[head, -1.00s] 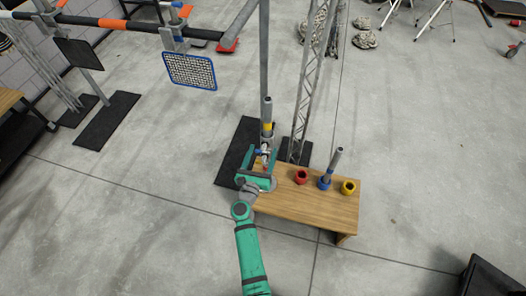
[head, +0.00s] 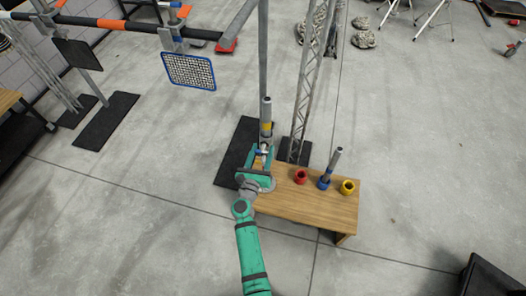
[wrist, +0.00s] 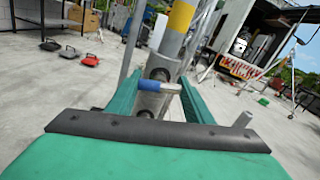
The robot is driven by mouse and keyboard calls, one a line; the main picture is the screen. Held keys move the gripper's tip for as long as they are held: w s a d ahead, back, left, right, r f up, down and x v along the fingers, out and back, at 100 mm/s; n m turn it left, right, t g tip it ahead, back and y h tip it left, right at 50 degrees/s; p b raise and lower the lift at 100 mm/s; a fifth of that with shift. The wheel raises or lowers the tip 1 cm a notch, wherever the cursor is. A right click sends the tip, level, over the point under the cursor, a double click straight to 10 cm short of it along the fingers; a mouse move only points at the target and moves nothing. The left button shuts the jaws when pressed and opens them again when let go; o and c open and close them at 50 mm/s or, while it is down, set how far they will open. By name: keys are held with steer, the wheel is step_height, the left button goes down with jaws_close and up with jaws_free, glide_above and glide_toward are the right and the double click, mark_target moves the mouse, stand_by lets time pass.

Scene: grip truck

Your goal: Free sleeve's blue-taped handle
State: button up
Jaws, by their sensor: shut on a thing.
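A grey metal sleeve (head: 266,112) with a yellow band stands upright on a post behind the small wooden bench. In the wrist view the sleeve (wrist: 157,98) rises past my fingers, with the yellow band above. Its short handle with blue tape (wrist: 147,85) lies crosswise between my two green fingers. My gripper (head: 259,163) is shut on this handle in front of the sleeve; it also fills the lower wrist view (wrist: 159,90). The exact finger contact is partly hidden.
A lattice truss (head: 308,85) rises behind. The floor in front is clear.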

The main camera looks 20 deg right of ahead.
steer(key=n, duration=0.3)
steer(key=shift+a+n, duration=0.1)
steer(key=shift+n, duration=0.3)
steer(key=shift+s+n, duration=0.1)
steer(key=shift+n, duration=2.4)
steer(key=shift+f, duration=0.1)
steer(key=o, duration=1.1)
steer(key=shift+c, duration=0.2)
